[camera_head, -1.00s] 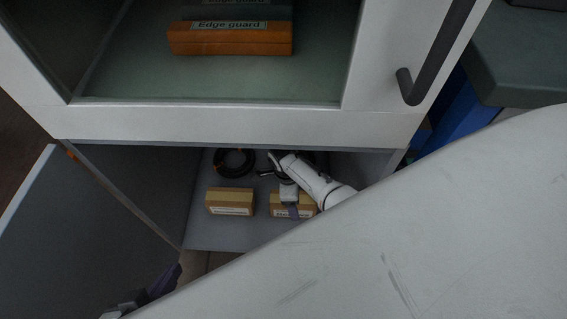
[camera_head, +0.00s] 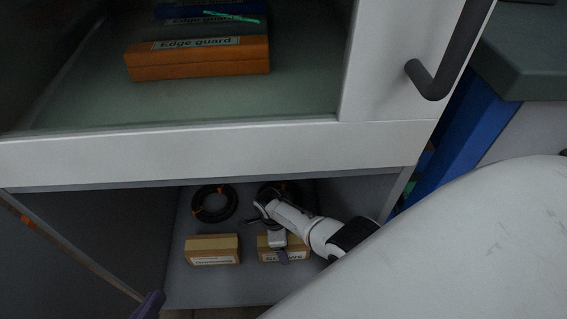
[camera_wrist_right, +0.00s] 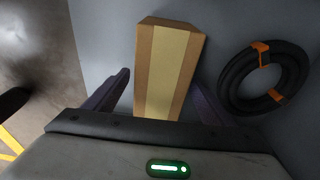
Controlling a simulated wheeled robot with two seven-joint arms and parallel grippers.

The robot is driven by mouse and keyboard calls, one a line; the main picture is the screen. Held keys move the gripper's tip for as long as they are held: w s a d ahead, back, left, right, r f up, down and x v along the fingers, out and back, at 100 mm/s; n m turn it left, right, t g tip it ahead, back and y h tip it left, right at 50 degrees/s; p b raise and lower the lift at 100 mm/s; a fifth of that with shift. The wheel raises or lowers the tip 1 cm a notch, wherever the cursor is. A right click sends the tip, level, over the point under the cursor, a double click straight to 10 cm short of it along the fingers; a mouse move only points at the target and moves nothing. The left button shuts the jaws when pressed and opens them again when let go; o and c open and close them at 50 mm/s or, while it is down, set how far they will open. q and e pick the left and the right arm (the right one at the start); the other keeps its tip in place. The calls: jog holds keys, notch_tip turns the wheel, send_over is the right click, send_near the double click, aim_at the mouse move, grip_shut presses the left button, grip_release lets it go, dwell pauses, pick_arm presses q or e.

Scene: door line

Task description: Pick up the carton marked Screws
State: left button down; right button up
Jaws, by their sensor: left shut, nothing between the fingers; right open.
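That arm reaches in from the right. In the right wrist view a plain tan carton (camera_wrist_right: 168,72), apparently the same one, lies between the open purple fingers of my right gripper (camera_wrist_right: 160,84), with a gap visible at the left finger. Its label is not visible there. My left gripper (camera_head: 152,303) shows only as a purple fingertip at the bottom edge, shut and empty, apart from the cartons.
A second labelled carton (camera_head: 212,250) stands left of Screws. A black coil (camera_head: 214,203) lies behind it; another coil (camera_wrist_right: 264,78) lies beside the carton in the wrist view. The glass-fronted upper section (camera_head: 215,150) overhangs the shelf. A grey door handle (camera_head: 445,60) is at upper right.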

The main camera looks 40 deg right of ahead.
jog(key=shift+f, duration=0.2)
jog(key=shift+c, duration=0.6)
jog(key=c, duration=1.2)
